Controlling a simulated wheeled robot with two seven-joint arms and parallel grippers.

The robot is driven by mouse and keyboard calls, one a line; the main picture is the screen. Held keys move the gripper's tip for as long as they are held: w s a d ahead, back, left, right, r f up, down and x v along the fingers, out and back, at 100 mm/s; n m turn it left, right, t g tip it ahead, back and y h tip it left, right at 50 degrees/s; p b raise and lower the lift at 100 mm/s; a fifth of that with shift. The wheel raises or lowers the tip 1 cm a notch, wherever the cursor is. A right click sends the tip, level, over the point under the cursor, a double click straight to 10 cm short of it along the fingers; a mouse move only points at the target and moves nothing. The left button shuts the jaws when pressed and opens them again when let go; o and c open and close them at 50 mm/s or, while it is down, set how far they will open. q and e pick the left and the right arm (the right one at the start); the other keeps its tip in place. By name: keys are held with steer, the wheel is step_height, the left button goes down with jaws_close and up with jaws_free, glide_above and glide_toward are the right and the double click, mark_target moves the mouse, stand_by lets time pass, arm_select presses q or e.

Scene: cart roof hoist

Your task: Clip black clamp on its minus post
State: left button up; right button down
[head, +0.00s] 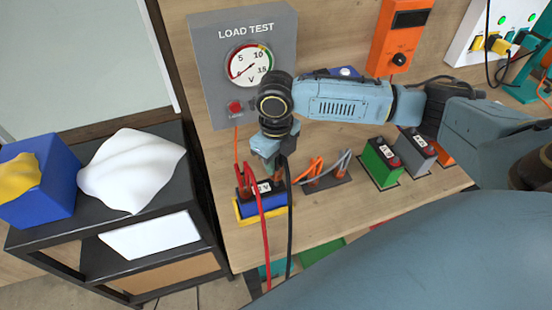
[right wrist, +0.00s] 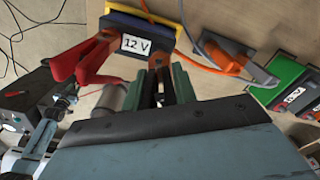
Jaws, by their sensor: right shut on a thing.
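The 12 V battery (head: 262,203), blue with a yellow strip, stands near the bench's left front; it also shows in the right wrist view (right wrist: 160,28). A red clamp (right wrist: 87,60) sits at one end of its top, its red cable (head: 263,235) hanging down. My right gripper (head: 268,160) is over the battery, shut on the black clamp (right wrist: 150,92). The clamp's copper jaws (right wrist: 160,62) are at the battery's other end. I cannot tell whether they close around the minus post, which the clamp and gripper hide. The black cable (head: 289,230) hangs down. My left gripper is not in view.
The grey load test panel (head: 205,65) with its dial stands behind. Orange and grey clamps (head: 325,172) lie right of the battery, then a green battery (head: 382,160) and a grey one (head: 416,149). A dark shelf (head: 60,238) stands left.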

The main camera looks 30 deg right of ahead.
stand_by(0.3)
steer(key=shift+p, duration=0.5)
stand_by(0.4)
steer(key=shift+p, duration=0.45)
stand_by(0.5)
steer(key=shift+p, duration=0.4)
steer(key=shift+f+b, duration=0.55)
steer(key=shift+f, duration=1.1)
steer(key=c, duration=1)
jaws_free()
steer(key=shift+c, duration=0.2)
